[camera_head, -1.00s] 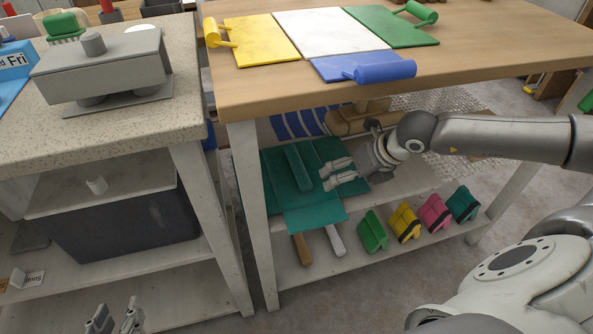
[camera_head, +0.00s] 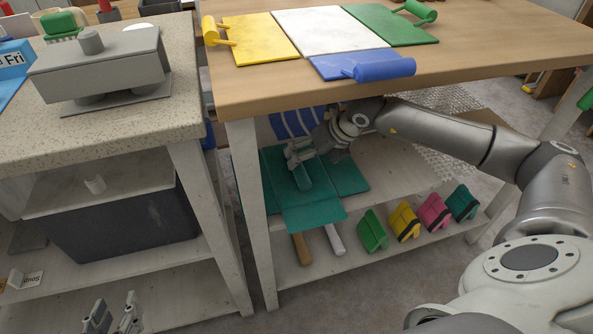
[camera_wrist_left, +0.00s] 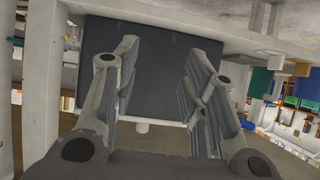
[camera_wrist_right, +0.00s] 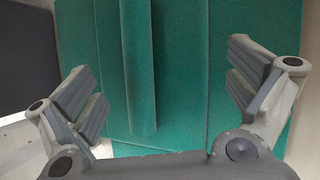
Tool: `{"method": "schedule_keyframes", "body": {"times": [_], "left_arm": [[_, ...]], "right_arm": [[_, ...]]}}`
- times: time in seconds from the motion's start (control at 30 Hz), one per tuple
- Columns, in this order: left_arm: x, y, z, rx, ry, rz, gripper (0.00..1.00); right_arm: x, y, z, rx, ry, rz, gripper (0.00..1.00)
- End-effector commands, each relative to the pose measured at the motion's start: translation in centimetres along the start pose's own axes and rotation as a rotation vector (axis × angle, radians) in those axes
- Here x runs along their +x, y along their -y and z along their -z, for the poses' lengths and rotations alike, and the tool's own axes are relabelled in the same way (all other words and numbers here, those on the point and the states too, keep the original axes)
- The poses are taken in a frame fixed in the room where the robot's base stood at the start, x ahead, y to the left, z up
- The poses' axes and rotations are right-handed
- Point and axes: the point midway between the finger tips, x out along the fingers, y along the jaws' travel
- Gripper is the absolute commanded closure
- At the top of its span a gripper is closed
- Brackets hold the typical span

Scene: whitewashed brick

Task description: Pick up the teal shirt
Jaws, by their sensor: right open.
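The teal shirt (camera_head: 316,212) lies spread on the shelf under the wooden table, with a raised ridge along its middle. In the right wrist view the teal shirt (camera_wrist_right: 185,70) fills most of the picture, its ridge between my fingers. My right gripper (camera_head: 300,162) is open over the ridge's far part and hides some of it. In its own view my right gripper (camera_wrist_right: 165,85) holds nothing; I cannot tell whether it touches the cloth. My left gripper (camera_head: 112,318) is open and empty, low at the left, far from the shirt.
The wooden tabletop (camera_head: 480,60) overhangs the shelf, and a white table leg (camera_head: 252,215) stands left of the shirt. Coloured brush-like items, including a green one (camera_head: 372,230), line the shelf front. A dark bin (camera_wrist_left: 150,65) faces my left gripper.

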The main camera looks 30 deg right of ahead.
Motion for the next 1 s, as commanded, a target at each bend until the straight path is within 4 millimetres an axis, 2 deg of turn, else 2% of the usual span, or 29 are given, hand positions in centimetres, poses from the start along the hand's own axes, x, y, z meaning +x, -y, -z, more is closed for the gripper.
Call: {"method": "schedule_keyframes", "body": {"times": [0.07, 0.2, 0.5, 0.9, 1.0], "left_arm": [[0.3, -0.2, 1.7, 0.001, -0.08, -0.005, 0.6], [0.3, -0.3, 2.9, 0.001, -0.139, -0.008, 0.6], [0.3, -0.4, 3.2, 0.001, -0.152, -0.008, 0.6], [0.3, -0.4, 3.1, 0.001, -0.15, -0.008, 0.6], [0.3, -0.4, 3.1, 0.001, -0.15, -0.008, 0.6]], "right_arm": [[1.4, 0.1, 0.3, 0.001, -0.005, 0.001, 0.0], [2.5, 0.2, 0.3, 0.0, -0.003, 0.001, 0.0], [2.8, 0.2, 0.3, 0.0, -0.003, 0.001, 0.0], [2.8, 0.2, 0.3, 0.0, -0.004, 0.001, 0.51], [2.7, 0.1, 0.3, 0.0, -0.002, 0.0, 0.53]]}}
